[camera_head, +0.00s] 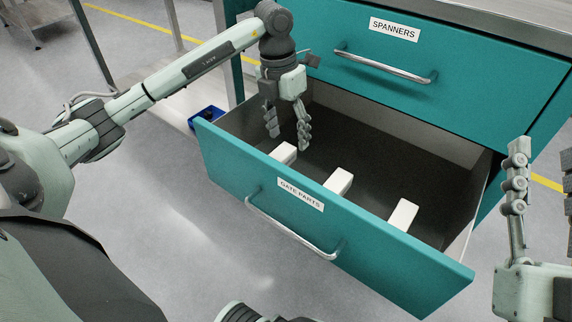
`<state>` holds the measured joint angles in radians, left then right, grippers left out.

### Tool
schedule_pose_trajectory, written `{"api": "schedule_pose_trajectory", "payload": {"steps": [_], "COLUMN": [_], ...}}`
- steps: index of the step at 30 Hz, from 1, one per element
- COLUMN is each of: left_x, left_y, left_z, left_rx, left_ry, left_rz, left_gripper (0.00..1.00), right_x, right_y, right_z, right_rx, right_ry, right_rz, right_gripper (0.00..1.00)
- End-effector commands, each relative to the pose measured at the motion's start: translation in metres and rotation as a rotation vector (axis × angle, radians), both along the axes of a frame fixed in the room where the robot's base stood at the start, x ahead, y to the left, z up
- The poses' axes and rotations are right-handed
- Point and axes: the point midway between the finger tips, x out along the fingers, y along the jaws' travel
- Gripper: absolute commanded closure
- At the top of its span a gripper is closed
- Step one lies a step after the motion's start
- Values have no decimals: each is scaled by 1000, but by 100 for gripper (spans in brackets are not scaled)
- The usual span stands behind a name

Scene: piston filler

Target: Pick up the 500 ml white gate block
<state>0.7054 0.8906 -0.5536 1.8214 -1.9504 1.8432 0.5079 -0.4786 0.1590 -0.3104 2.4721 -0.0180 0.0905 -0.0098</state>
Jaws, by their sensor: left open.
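Three white blocks lie in the open drawer labelled GATE PARTS (230,165): a left block (284,152), a middle block (338,181) and a right block (403,215). No size marking is readable on them, so I cannot tell which is the 500 ml one. The drawer's front wall hides their near ends. My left gripper (288,141) is open and empty, pointing down into the drawer just above the left block. Whether it touches the block is unclear. My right gripper (542,165) is open and empty at the right edge, fingers up, partly cut off.
The teal SPANNERS drawer (480,75) above is shut, with a metal handle (385,66). The open drawer's handle (290,232) faces me. A small blue bin (207,118) sits left of the drawer. Clear grey floor (170,215) lies in front.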

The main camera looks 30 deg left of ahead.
Motion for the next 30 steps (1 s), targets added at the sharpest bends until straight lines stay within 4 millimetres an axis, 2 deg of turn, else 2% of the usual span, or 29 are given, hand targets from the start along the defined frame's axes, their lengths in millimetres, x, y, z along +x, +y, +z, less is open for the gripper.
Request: {"api": "schedule_pose_trajectory", "payload": {"steps": [2, 5, 18, 21, 29, 30], "left_x": [-4, -7, -9, -9, -8, -8], "left_y": [15, 22, 22, 22, 22, 22], "left_z": [0, -6, -65, -73, -75, -75], "left_rx": [71, 105, 101, 101, 101, 101], "left_ry": [23, 39, 41, 39, 37, 37], "left_rz": [10, 16, 16, 15, 15, 15], "left_gripper": [41, 41, 41, 41, 41, 45], "right_x": [-6, -10, -21, -24, -25, -25], "right_y": [2, 2, -7, -9, -9, -9], "right_z": [5, 10, 29, 32, 34, 34], "right_rx": [46, 70, 115, 122, 124, 124], "right_ry": [-6, -23, -179, -204, -213, -213], "right_rz": [14, 21, 11, 9, 9, 9], "right_gripper": [60, 60, 60, 60, 60, 60]}}
